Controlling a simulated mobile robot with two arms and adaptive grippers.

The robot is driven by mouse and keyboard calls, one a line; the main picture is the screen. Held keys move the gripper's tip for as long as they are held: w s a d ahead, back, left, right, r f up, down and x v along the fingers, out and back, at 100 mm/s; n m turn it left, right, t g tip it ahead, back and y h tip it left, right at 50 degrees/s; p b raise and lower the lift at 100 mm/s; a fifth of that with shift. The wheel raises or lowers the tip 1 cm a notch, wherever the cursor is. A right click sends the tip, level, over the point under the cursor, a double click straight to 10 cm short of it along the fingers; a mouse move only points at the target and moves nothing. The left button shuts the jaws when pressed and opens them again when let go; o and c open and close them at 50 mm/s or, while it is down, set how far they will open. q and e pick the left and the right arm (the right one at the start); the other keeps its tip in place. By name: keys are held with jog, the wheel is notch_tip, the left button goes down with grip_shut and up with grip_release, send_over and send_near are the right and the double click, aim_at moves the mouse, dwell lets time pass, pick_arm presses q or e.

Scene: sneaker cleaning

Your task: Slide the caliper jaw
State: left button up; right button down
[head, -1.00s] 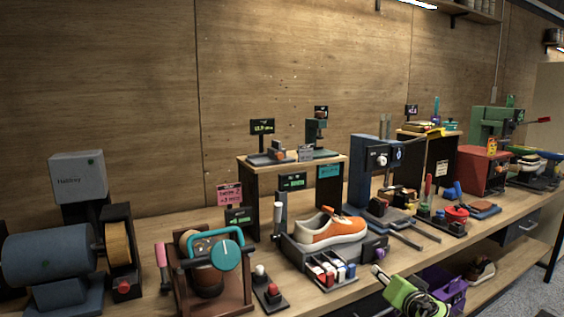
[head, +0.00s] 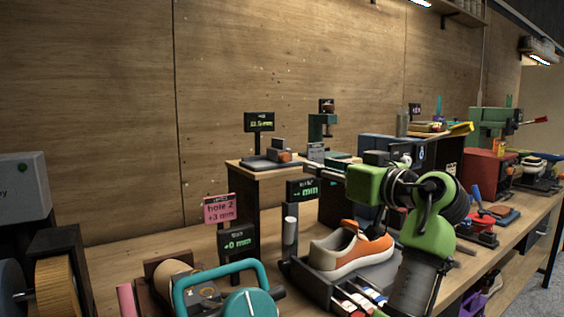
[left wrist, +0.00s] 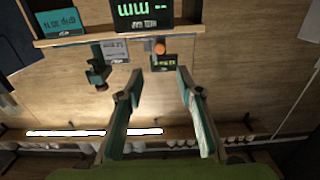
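The caliper (head: 258,164) is a flat grey gauge with an upright grey block and an orange-knobbed sliding jaw (head: 285,156). It sits on the raised wooden shelf beside a lit green readout (head: 259,121). My left gripper (head: 324,170) is at the shelf's right front, to the right of the caliper and apart from it. In the left wrist view, which is upside down, both fingers (left wrist: 155,80) are spread with nothing between them. The orange knob (left wrist: 160,47) shows beyond the fingertips there. My right gripper is not in view.
A small green press (head: 321,125) stands on the shelf right of the caliper. Below are an orange sneaker (head: 350,250) on a dark stand, a pink sign (head: 219,208) and a teal-handled fixture (head: 220,275). Open air lies above the shelf.

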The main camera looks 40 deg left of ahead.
aim_at(287, 157)
pick_arm(q)
jog(key=x, duration=1.3)
jog(key=shift+w+a, duration=0.1)
grip_shut()
